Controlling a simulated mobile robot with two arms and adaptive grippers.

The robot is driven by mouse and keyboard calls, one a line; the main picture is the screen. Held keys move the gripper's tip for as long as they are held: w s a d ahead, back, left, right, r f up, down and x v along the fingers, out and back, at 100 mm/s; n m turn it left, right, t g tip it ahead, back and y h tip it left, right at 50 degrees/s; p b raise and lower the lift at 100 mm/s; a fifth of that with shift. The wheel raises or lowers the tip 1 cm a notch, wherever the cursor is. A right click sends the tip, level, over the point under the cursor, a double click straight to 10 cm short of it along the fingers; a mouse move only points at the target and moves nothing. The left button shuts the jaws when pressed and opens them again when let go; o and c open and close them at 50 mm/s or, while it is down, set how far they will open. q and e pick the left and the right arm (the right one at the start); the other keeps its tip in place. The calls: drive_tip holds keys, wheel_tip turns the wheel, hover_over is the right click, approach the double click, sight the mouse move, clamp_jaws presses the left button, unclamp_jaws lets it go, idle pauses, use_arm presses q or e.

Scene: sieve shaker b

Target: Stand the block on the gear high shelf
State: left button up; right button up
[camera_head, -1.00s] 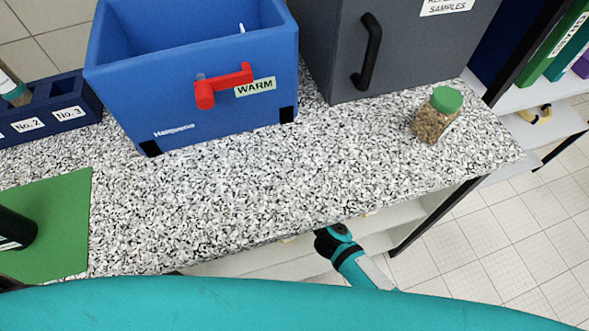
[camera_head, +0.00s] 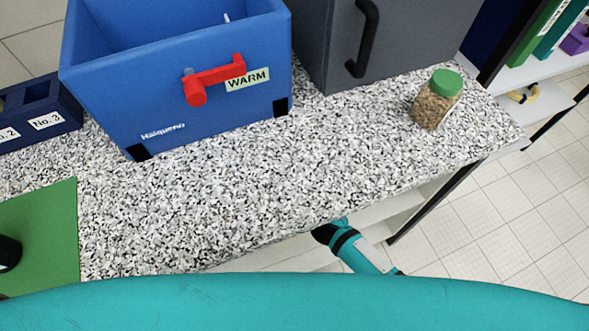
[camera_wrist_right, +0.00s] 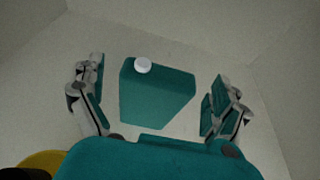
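In the right wrist view, a teal box-shaped thing with a round white cap (camera_wrist_right: 158,98) stands in a pale space. I cannot tell for sure whether it is the block. My right gripper (camera_wrist_right: 158,82) is open, with one finger on either side of that thing and visible gaps between. In the head view, a teal link of my arm reaches under the counter's front edge, and the gripper is hidden there. No shelf is labelled as the gear high shelf in these frames.
The speckled counter (camera_head: 330,160) carries a blue WARM bath (camera_head: 100,100), a grey cabinet (camera_head: 410,40), a green-lidded jar (camera_head: 436,100), a dark rack (camera_head: 40,122) and a green mat (camera_head: 50,230). Shelves with binders (camera_head: 535,35) stand at right. A yellow thing (camera_wrist_right: 40,164) shows bottom left in the wrist view.

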drive_tip(key=p+v, duration=0.1)
drive_tip(key=v, duration=0.6)
drive_tip(key=shift+s+r, duration=0.15)
drive_tip(key=shift+r, duration=0.05)
idle(0.5)
